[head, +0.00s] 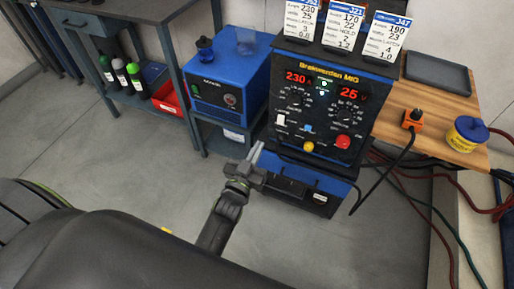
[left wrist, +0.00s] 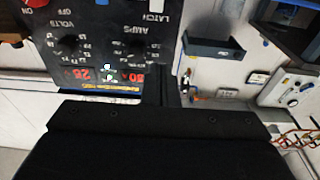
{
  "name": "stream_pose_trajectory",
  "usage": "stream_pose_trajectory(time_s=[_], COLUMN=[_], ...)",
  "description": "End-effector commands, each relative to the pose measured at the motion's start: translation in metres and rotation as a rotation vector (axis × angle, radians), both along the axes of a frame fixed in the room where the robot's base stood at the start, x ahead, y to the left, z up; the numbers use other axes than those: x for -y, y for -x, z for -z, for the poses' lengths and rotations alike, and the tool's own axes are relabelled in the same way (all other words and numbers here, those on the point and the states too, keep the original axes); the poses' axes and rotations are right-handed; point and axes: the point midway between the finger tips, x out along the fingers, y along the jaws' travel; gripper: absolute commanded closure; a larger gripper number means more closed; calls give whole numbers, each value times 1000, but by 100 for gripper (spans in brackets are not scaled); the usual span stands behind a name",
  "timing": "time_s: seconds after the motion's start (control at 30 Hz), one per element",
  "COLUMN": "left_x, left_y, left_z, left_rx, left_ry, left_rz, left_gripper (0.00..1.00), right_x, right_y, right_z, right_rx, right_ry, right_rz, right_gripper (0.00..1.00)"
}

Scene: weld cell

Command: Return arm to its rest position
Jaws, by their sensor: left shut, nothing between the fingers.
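My left arm comes in from the lower left of the head view. Its left gripper (head: 257,152) is shut and empty, in front of the lower left of the blue and black welding machine (head: 318,110). I cannot tell whether the fingertips touch it. The machine's panel shows red digits 230 and 25, knobs, a white switch, and yellow, blue and red controls. The panel also shows upside down in the left wrist view (left wrist: 105,45). A broad dark shape fills the bottom of that view, and the fingers cannot be made out there. My right gripper is not in view.
Job cards (head: 345,28) stand on the machine. A blue box unit (head: 226,85) is left of it, beside a workbench (head: 125,12) with bottles (head: 120,72) and a red bin (head: 168,97) below. A wooden top (head: 440,100) with a yellow tub (head: 466,134) is right. Cables hang there. Floor at left is clear.

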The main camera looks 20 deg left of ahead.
Motion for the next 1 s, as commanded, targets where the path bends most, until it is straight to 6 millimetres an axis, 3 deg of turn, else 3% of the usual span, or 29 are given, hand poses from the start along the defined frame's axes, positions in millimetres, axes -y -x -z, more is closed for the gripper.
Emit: stream_pose_trajectory(time_s=[0.4, 0.53, 0.67, 0.77, 0.9, 1.0], left_x=[0, -2, -12, -26, -47, -65], left_y=[0, 3, 23, 58, 128, 189], left_z=[0, 19, 80, 144, 224, 268], left_rx=[-1, -61, -257, -471, -768, -974], left_ry=[0, -2, -6, -17, -31, -42], left_rz=[0, -3, -15, -29, -53, -70], left_gripper=[100, 100, 100, 100, 100, 100], right_x=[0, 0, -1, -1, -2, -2], right_y=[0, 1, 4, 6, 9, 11], right_z=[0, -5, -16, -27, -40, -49], right_rx=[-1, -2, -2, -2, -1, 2], right_ry=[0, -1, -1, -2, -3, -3], right_rz=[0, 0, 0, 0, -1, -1], right_gripper=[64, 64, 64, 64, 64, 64])
